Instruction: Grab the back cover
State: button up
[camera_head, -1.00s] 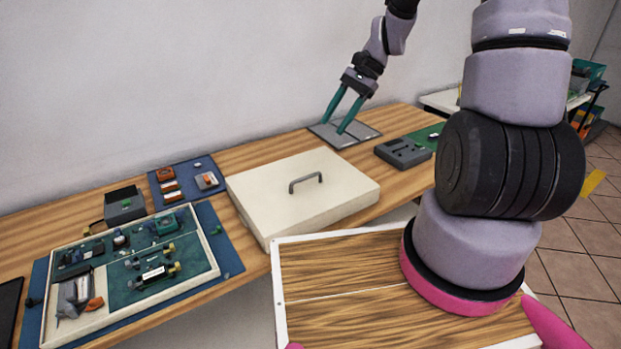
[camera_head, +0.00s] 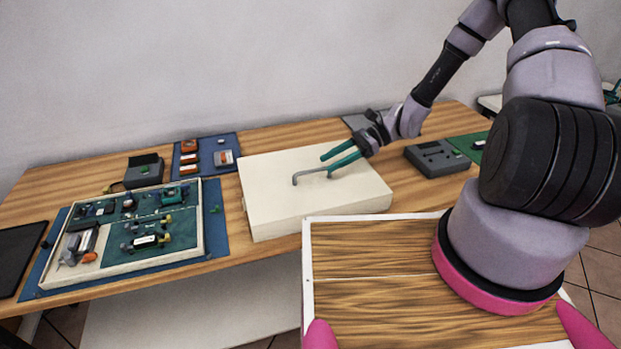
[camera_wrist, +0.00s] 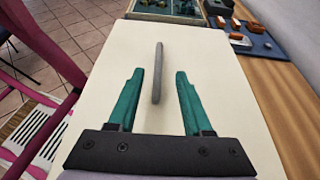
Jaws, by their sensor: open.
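The back cover appears to be the cream, flat box-like panel (camera_head: 270,205) with a grey bar handle (camera_head: 312,172) on its top, lying on the wooden table. My gripper (camera_head: 325,163) is open, its green fingers over the cover beside the handle. In the wrist view, the handle (camera_wrist: 158,72) stands between and ahead of the two spread fingers (camera_wrist: 155,85), over the cream top (camera_wrist: 110,60). The fingers are not closed on it. Whether they touch the cover cannot be told.
A tray of parts (camera_head: 203,225) on a blue mat stands to the left. A blue board (camera_head: 231,144) with small parts lies behind it. A dark grey device (camera_head: 437,160) is at right, and a grey plate (camera_head: 355,122) lies behind my wrist. White wall behind.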

aim_at(312, 171)
jog(key=x, duration=0.6)
jog(key=shift+s+a, duration=0.15)
jog(key=shift+a, duration=0.1)
grip_shut()
jog(key=shift+r, duration=0.1)
dwell(1.1)
